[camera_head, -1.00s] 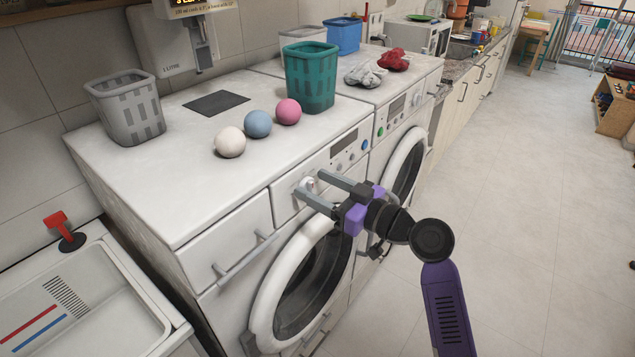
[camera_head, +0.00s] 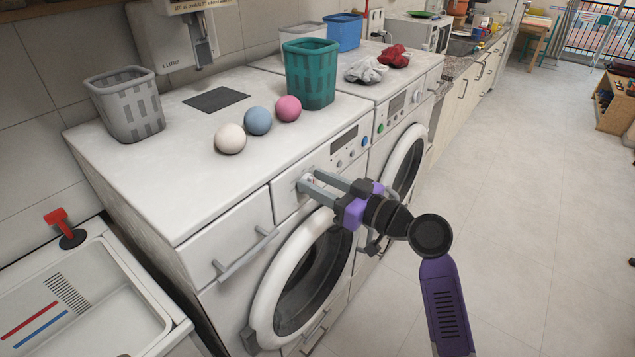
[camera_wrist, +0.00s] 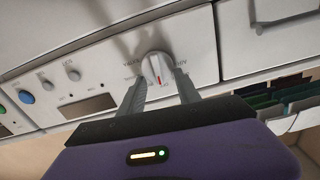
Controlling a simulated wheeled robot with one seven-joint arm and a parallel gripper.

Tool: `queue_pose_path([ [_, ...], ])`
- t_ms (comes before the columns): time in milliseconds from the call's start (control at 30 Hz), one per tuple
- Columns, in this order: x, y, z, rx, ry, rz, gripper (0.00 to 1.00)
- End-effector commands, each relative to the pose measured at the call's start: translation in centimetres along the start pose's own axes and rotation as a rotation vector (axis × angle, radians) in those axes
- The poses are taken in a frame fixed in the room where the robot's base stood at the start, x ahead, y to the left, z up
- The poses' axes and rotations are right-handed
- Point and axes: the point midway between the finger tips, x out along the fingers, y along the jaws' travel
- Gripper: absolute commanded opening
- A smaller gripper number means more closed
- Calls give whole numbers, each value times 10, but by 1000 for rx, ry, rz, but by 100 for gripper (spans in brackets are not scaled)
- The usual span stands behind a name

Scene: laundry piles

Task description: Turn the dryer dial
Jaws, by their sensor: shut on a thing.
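The dryer dial is a white round knob with a red mark, seen in the wrist view (camera_wrist: 158,68) on the white front panel of the nearer machine, the dryer (camera_head: 190,213). My gripper (camera_head: 306,183) reaches the panel from the right. In the wrist view its two grey fingers (camera_wrist: 160,85) stand on either side of the dial and are shut on it. In the head view the fingers largely hide the dial.
The panel carries a small display (camera_head: 344,139) and several buttons. Below is the round door (camera_head: 262,308). A drawer handle (camera_head: 245,256) sticks out left of my gripper. Three balls and a teal basket (camera_head: 311,75) stand on top.

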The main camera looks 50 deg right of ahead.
Motion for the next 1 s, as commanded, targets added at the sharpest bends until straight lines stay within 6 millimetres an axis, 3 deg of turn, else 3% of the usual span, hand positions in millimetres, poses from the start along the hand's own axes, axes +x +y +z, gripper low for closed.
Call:
queue_pose_path([
  [1000,0,14,5,909,0,1,0],
])
